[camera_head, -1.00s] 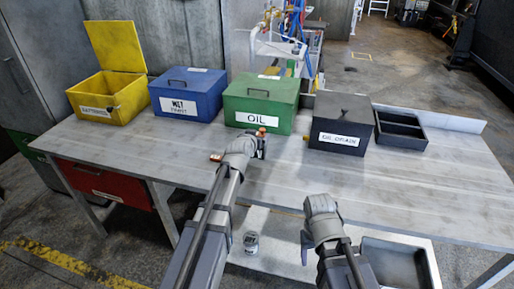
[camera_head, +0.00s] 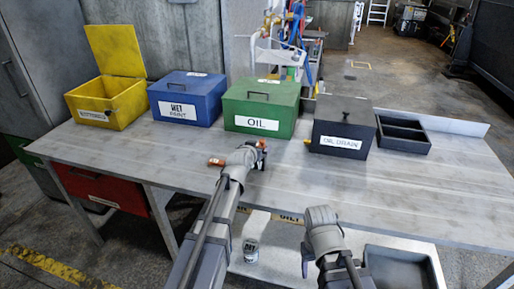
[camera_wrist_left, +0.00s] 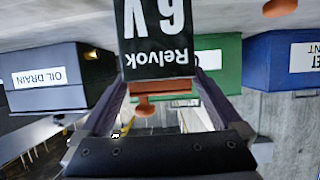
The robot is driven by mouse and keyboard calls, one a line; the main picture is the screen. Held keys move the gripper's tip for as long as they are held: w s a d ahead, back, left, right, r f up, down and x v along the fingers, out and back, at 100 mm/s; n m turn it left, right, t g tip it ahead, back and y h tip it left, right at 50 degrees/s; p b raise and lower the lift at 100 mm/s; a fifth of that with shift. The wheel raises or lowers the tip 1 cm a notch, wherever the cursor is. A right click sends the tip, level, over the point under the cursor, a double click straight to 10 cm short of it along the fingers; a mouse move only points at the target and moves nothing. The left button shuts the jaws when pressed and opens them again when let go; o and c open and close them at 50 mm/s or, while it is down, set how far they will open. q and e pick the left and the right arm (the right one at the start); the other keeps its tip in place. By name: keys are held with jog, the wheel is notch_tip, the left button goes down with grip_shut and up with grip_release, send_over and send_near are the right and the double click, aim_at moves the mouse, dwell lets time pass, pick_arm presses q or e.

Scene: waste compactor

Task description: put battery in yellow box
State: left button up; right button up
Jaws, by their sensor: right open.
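A black battery (camera_wrist_left: 157,40) lettered "Relvok 6 V", with a copper-coloured end, fills the upper middle of the left wrist view, text upside down. The fingers of my left gripper (camera_wrist_left: 158,85) flank its sides, shut on it. In the head view my left gripper (camera_head: 260,152) is over the worktable in front of the green box, the battery mostly hidden there. The yellow box (camera_head: 110,110) stands at the table's back left, lid raised and leaning back. My right gripper (camera_head: 306,258) is open in front of the table's near edge, its fingers partly hidden.
A blue box (camera_head: 185,108), green "OIL" box (camera_head: 258,112) and dark "OIL DRAIN" box (camera_head: 343,130) stand closed along the table (camera_head: 420,195). A black divided tray (camera_head: 403,148) is at right. A small orange-brown object (camera_head: 216,162) lies left of my left gripper.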

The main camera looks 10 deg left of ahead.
pick_arm(q)
jog(key=shift+r, duration=0.15)
jog(key=p+v, duration=0.5)
jog(key=v, duration=0.7)
